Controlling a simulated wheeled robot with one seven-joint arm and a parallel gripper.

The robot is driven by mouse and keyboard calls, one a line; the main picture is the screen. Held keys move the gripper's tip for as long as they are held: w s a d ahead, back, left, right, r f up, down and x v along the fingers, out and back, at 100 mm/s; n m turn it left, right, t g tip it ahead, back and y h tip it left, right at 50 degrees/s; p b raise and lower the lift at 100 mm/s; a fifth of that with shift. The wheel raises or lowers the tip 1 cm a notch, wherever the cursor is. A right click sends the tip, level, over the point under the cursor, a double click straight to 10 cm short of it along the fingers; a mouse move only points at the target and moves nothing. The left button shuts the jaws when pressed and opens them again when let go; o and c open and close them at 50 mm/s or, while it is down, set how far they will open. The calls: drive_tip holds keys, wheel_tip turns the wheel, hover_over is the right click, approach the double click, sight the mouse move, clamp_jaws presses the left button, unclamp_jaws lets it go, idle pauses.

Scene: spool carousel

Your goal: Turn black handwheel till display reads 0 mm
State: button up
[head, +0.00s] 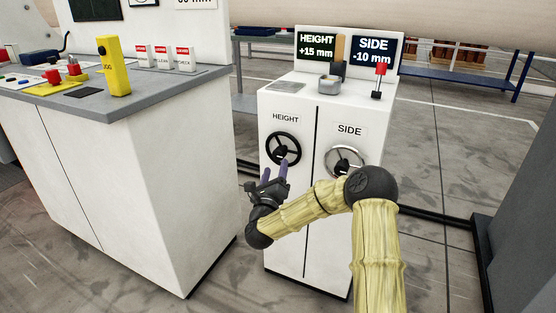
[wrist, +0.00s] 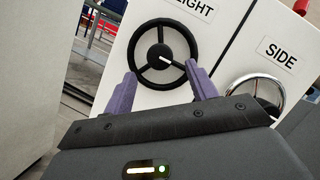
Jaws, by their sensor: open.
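The black handwheel (head: 283,149) is on the left front panel of the white cabinet, under the HEIGHT label (head: 286,119). It has three spokes and a small pale knob near its hub, seen in the wrist view (wrist: 165,52). The HEIGHT display (head: 316,47) reads +15 mm. My gripper (head: 275,172) is open and empty, with purple fingers just below and in front of the wheel. In the wrist view, the fingers (wrist: 163,92) stand apart, on either side of the wheel's lower part. I cannot tell whether they touch it.
A chrome handwheel (head: 344,160) under the SIDE label sits to the right; the SIDE display (head: 373,51) reads -10 mm. A red-topped lever (head: 379,80) stands on the cabinet. A grey-topped counter (head: 150,92) with a yellow post (head: 114,67) is at left, with a floor gap between.

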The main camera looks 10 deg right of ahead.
sight(278, 157)
drive_tip(key=x, duration=0.5)
drive_tip(key=shift+w+r+b, duration=0.15)
drive_tip(key=shift+w+b, duration=0.05)
drive_tip(key=shift+b, duration=0.2)
drive_tip(key=c, duration=1)
